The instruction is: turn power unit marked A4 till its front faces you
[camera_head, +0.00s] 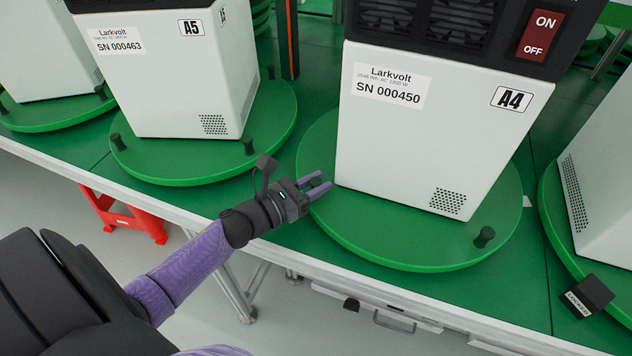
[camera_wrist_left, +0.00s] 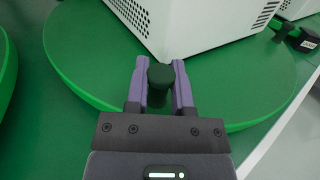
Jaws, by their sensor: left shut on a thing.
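The power unit marked A4 (camera_head: 430,140) is a white box with a black top part, an ON/OFF rocker switch and a Larkvolt SN 000450 label. It stands on a round green turntable (camera_head: 400,240), and its labelled face is toward the head camera, turned slightly. My left gripper (camera_head: 316,186) is at the turntable's left edge, shut on a dark peg (camera_wrist_left: 160,76) that stands up from the rim. In the left wrist view the peg is between the purple fingers, close to the unit's lower corner (camera_wrist_left: 165,55). My right gripper is in neither view.
Unit A5 (camera_head: 180,70) stands on its own turntable to the left. Another unit (camera_head: 600,190) stands on a turntable at the right, with a black locked tag (camera_head: 587,296) at its edge. A second peg (camera_head: 484,237) is on the A4 turntable's front right. A red stool (camera_head: 125,215) is below.

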